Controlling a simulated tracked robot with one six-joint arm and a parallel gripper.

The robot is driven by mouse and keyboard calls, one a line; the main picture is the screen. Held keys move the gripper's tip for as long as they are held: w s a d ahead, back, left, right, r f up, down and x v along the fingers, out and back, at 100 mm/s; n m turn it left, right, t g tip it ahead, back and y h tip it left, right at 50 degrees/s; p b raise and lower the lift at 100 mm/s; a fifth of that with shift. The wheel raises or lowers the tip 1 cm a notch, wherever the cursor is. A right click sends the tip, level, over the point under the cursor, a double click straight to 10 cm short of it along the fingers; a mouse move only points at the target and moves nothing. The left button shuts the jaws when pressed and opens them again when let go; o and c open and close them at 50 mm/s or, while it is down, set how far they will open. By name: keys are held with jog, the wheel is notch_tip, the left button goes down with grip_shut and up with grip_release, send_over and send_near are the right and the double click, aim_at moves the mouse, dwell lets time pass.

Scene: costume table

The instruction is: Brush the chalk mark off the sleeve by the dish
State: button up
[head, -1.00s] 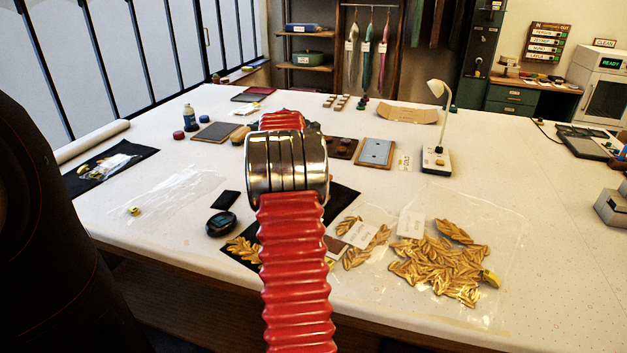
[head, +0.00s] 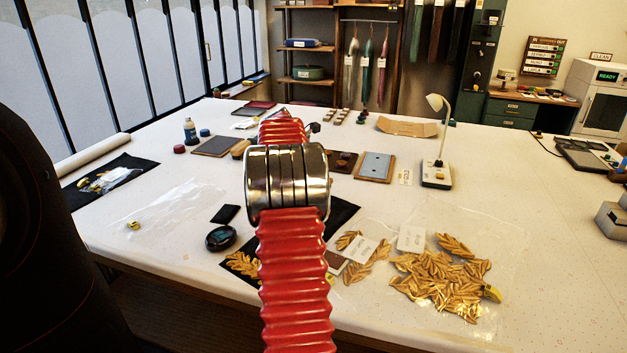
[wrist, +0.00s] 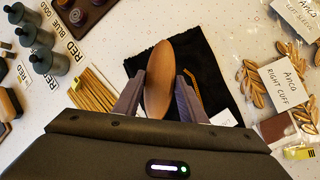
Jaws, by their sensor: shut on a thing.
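My gripper (wrist: 160,100) shows in the wrist view, its two fingers closed on the sides of an oval wooden piece, which looks like the back of a brush (wrist: 159,75). The brush is over a black cloth (wrist: 203,60), perhaps the sleeve; whether it touches the cloth I cannot tell. A thin orange-gold line lies on the cloth right of the brush. I cannot make out a chalk mark. In the head view my red arm hides the gripper and much of the black cloth (head: 343,213). A dark round object (head: 220,237), possibly the dish, stands left of the cloth.
Gold leaves (head: 440,280) lie on clear plastic at right, with a cuff label (wrist: 287,81) near others. Grey-green bottles (wrist: 45,60) and yellow sticks (wrist: 93,91) are left in the wrist view. A lamp (head: 437,175) stands farther back. The table's right side has bare room.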

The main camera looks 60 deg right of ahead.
jog(key=shift+r, duration=1.45)
